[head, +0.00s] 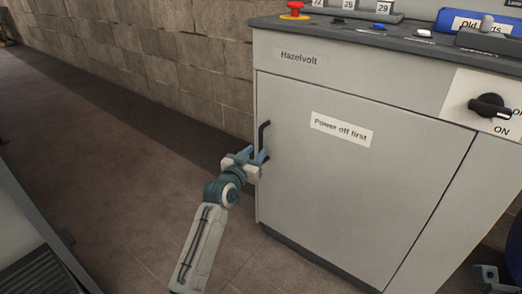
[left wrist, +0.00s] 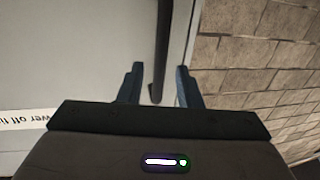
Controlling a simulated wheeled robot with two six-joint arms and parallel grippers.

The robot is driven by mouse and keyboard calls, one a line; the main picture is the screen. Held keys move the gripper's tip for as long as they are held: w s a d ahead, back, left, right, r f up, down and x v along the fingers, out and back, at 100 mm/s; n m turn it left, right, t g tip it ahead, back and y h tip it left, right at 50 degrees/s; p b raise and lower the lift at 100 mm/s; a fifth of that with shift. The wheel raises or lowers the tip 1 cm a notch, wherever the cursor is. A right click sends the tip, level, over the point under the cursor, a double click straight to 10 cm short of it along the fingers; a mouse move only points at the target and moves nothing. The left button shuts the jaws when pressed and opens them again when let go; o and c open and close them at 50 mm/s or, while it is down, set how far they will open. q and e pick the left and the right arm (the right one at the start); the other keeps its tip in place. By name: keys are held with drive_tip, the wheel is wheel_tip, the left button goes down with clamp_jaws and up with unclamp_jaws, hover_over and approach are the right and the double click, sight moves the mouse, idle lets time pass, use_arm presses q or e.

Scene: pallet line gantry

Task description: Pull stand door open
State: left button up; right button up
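The stand door (head: 350,190) is the grey front panel of the cabinet, with a "Power off first" label; it looks shut. Its dark upright bar handle (head: 262,137) is near the door's left edge. My left gripper (head: 258,156) is at the lower part of the handle, with its blue fingers apart. In the left wrist view, the handle (left wrist: 161,45) reaches down between the two open fingers (left wrist: 160,88), with a gap on both sides. What seems to be my right gripper (head: 490,278) shows only partly at the lower right.
The stand's top (head: 400,40) carries a red emergency button (head: 295,10), number plates and a blue bin (head: 475,22). A black rotary switch (head: 490,106) is on the front, right of the door. A block wall (head: 160,60) stands behind. The floor (head: 120,170) left of the stand is clear.

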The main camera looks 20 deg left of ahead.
sight(260, 147)
use_arm(q)
drive_tip(key=shift+w+d+b, duration=0.2)
drive_tip(key=shift+w+b, duration=0.1)
drive_tip(key=shift+w, duration=0.85)
drive_tip(key=shift+w+d+b, duration=0.15)
drive_tip(key=shift+w+b, duration=0.1)
drive_tip(key=shift+w, duration=0.9)
clamp_jaws()
